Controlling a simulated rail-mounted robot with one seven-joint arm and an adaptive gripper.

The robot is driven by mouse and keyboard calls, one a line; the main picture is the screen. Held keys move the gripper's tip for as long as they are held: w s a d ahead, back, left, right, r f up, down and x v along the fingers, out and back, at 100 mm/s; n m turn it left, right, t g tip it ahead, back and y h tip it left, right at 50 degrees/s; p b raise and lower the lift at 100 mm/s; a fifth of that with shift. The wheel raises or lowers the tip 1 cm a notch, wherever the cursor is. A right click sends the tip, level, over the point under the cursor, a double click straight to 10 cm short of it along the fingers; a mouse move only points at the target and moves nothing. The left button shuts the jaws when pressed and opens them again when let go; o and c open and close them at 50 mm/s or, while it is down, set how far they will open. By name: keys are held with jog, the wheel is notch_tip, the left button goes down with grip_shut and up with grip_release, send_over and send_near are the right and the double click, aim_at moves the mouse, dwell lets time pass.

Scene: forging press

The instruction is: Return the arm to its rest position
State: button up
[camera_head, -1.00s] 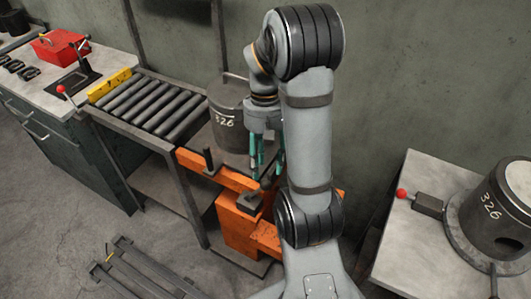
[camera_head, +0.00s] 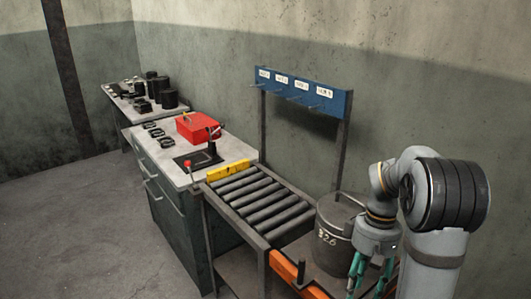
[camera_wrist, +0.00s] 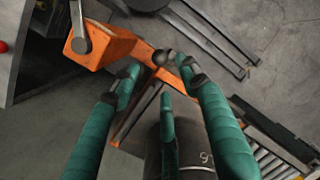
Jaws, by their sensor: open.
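My arm stands at the right of the head view, bent over at the top with the wrist pointing down. My gripper (camera_head: 357,276) hangs in front of a dark grey cylinder marked 326 (camera_head: 328,240). Its teal fingers are spread and hold nothing. In the wrist view my gripper (camera_wrist: 157,80) shows three teal fingers apart, with the orange frame (camera_wrist: 110,45) and floor beyond them. The cylinder's side (camera_wrist: 200,140) shows between and behind the fingers there. I cannot tell whether any finger touches it.
The roller conveyor (camera_head: 262,203) with a yellow end block (camera_head: 229,172) lies left of the cylinder. A bench (camera_head: 165,166) carries a red box (camera_head: 198,127) and a lever. A blue hook rack (camera_head: 305,92) stands behind. The floor at left is clear.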

jog(key=f, duration=0.3)
jog(key=s+f, duration=0.1)
jog(key=f, duration=0.3)
jog(key=a+f, duration=0.1)
jog(key=f, duration=0.2)
jog(key=shift+s+f, duration=0.25)
jog(key=shift+s, duration=0.15)
jog(key=shift+w+r, duration=0.1)
jog(key=shift+r, duration=0.05)
jog(key=shift+w+a, duration=0.1)
jog(key=shift+w, duration=0.05)
